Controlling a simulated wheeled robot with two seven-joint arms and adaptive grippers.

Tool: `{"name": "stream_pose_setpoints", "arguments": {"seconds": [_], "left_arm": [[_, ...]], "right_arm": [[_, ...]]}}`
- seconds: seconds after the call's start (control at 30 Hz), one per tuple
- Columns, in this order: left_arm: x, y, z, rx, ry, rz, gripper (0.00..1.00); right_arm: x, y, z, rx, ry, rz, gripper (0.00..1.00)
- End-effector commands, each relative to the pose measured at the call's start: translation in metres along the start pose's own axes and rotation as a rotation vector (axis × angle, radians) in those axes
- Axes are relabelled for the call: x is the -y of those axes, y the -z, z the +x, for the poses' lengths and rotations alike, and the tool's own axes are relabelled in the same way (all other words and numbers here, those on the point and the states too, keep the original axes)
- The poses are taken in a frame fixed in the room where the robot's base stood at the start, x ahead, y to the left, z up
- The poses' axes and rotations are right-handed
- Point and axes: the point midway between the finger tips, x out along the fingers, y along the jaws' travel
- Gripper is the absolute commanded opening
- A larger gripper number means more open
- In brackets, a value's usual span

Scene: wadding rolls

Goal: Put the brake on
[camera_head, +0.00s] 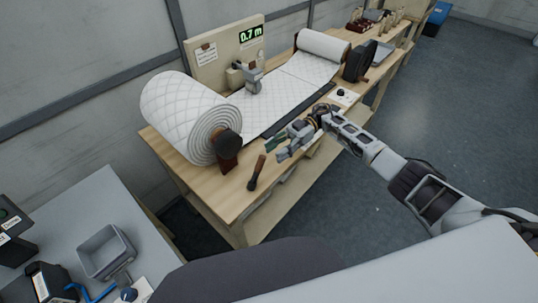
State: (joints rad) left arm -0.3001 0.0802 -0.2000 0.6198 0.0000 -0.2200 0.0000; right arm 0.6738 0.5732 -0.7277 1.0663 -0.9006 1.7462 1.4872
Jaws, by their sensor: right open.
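A large white quilted roll (190,115) lies at the left end of the wooden table (205,187). At its near end are a dark round hub (228,145) and a brown wooden support (228,164). A lever with a brown grip and dark end (256,172) stands out in front of this support. I cannot tell whether it is the brake or how it is set. My right gripper (281,149) is open and empty over the table's front edge, right of the lever and apart from it. My left gripper is not in view.
Quilted sheet (290,85) runs to a smaller roll (323,46) at the far end. A grey measuring device (250,77) sits on the sheet, below a display reading 0.7 m (251,34). A grey table with a bin (106,252) is at lower left.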

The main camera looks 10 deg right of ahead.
Motion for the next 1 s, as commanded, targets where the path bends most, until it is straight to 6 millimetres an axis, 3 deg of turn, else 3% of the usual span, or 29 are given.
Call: {"name": "stream_pose_setpoints", "arguments": {"seconds": [0.5, 1.0], "left_arm": [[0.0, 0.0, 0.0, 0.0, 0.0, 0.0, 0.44], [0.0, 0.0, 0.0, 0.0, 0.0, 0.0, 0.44]], "right_arm": [[-0.001, 0.0, -0.05, 0.001, -0.002, 0.0, 0.44], [0.0, 0.0, -0.056, 0.0, 0.0, 0.001, 0.44]]}}
